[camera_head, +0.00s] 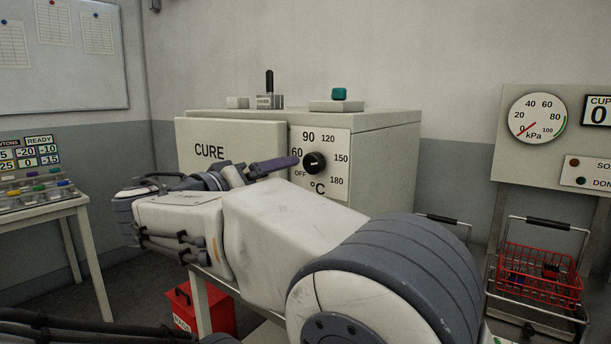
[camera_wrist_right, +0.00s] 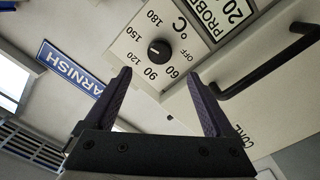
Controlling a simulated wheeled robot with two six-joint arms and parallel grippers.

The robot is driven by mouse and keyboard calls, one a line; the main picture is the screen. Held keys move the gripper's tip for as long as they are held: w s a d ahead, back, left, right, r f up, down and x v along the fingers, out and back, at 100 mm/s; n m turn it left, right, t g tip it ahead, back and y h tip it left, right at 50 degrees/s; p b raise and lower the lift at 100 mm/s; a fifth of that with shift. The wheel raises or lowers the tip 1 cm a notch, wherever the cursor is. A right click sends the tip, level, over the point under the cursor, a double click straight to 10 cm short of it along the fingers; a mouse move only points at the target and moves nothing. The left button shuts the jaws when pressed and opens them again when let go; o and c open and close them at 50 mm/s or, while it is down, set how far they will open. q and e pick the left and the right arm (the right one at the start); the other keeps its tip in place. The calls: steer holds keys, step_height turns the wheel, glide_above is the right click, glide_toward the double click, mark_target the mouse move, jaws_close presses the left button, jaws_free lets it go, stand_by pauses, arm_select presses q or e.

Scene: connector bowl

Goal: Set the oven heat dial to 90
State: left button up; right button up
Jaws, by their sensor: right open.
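The oven (camera_head: 375,150) is a beige box with a door marked CURE (camera_head: 240,132). Its heat dial is a round black knob (camera_head: 314,162) on a white panel marked OFF, 60, 90, 120, 150 and 180. The knob also shows in the right wrist view (camera_wrist_right: 159,49), upside down. Its exact setting is too small to read surely. My right gripper (camera_wrist_right: 159,75) is open and empty, its purple fingers apart before the panel, knob between their lines and apart from them. In the head view one purple finger (camera_head: 274,166) reaches just left of the knob.
A dark door handle (camera_wrist_right: 268,68) and a PROBE label (camera_wrist_right: 212,15) lie beside the dial. A lever (camera_head: 269,90) and a green button (camera_head: 339,94) stand on the oven top. A red basket (camera_head: 540,275) is at right; a button table (camera_head: 40,205) is at left.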

mark_target(310, 164)
steer(key=p+x, duration=0.1)
steer(key=x, duration=0.9)
steer(key=c, duration=1.4)
steer(key=shift+n, duration=0.3)
